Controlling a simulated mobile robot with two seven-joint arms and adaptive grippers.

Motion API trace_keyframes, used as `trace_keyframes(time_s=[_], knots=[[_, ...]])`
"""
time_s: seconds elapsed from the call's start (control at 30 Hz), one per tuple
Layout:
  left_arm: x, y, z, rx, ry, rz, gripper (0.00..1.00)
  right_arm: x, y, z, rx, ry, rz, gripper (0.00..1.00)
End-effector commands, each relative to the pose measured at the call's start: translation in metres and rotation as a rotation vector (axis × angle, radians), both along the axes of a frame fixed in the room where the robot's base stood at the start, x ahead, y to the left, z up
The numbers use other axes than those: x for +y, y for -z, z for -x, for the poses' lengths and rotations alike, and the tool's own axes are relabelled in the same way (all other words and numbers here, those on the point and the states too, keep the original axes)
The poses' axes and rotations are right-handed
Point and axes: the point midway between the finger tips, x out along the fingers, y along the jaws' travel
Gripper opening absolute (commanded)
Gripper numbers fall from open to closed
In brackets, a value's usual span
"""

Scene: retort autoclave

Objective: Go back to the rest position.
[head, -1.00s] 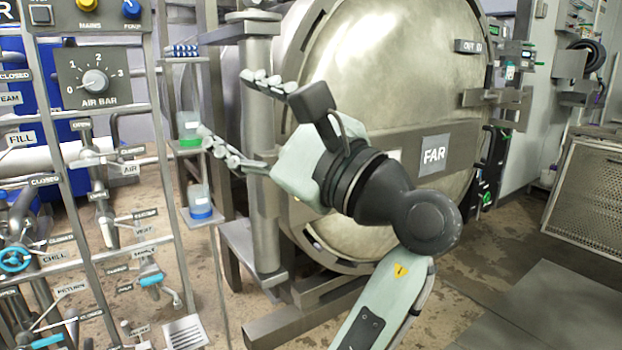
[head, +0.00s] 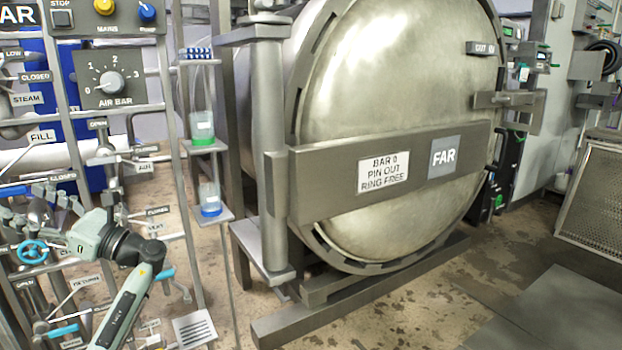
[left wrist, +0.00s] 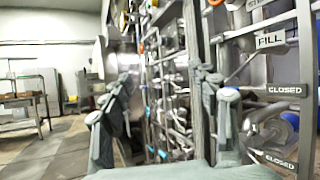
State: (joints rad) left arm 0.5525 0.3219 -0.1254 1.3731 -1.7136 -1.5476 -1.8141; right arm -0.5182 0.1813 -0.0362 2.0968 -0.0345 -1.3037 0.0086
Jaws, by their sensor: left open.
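My left gripper (head: 24,204) is at the lower left of the head view, in front of the valve panel (head: 176,150). Its fingers are apart and point left. In the left wrist view the two open fingers (left wrist: 165,88) stand on either side with nothing held between them. Panel pipes and valves show behind and between them. Whether a finger touches the panel cannot be told. My right gripper is in neither view.
A blue handwheel (head: 33,252) and several valve handles lie close around my left gripper. A mesh panel (head: 595,195) stands at the right. Floor before the door is clear.

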Motion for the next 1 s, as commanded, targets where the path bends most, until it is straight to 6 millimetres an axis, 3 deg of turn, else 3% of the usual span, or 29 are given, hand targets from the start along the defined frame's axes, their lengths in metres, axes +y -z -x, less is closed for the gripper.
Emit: trace_keyframes(time_s=[0.07,0.3,0.43,0.6,0.7,0.93,0.97,1.0], knots=[[0.031,0.001,0.011,0.018,-0.056,-0.011,0.61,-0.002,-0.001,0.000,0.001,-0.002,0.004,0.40],[0.050,0.088,-0.039,-0.398,0.293,0.374,0.61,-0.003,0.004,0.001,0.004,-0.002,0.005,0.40],[0.043,0.145,-0.069,-0.713,0.416,0.646,0.61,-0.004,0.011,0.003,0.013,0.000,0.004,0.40],[0.005,0.218,-0.109,-1.204,0.428,1.044,0.61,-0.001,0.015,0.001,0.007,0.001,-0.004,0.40],[-0.025,0.247,-0.125,-1.456,0.352,1.234,0.61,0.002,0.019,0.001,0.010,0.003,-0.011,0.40],[-0.096,0.284,-0.151,-1.929,0.024,1.556,0.61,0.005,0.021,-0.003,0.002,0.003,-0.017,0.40],[-0.105,0.288,-0.153,-1.976,-0.029,1.586,0.61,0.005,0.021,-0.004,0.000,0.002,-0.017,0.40],[-0.111,0.308,-0.138,-1.937,-0.031,1.584,0.61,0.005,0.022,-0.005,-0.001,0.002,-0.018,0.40]])
